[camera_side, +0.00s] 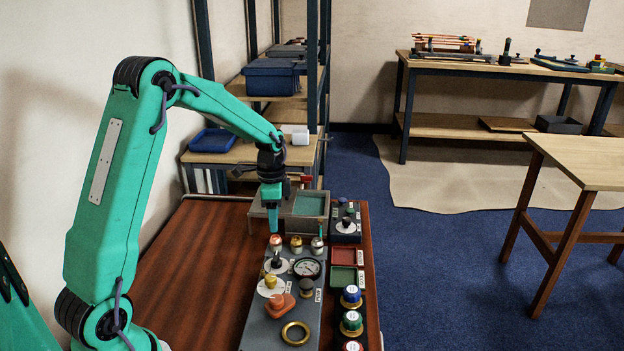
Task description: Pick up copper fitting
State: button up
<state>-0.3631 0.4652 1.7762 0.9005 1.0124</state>
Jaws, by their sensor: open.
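My gripper (272,228) is green and points straight down above the far end of the grey panel (257,312). Its fingers look like one narrow shape from this side. Just below the tip is a small, rounded, copper-coloured fitting (275,242) with a pale band. The tip is very close to it; I cannot tell whether they touch. Which one is the task's copper fitting is not certain.
The panel also bears a round gauge (307,268), several knobs, an orange-red block (282,306) and a brass ring (295,334). A grey box with a green inside (309,204) stands behind. Bare wooden tabletop (205,260) lies to the left.

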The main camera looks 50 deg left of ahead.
aim_at(276, 237)
jog(key=shift+f, duration=1.3)
jog(key=shift+f, duration=0.1)
jog(key=shift+d+f, duration=0.1)
jog(key=shift+f, duration=2.4)
jog(key=shift+c, duration=0.2)
jog(key=c, duration=1.1)
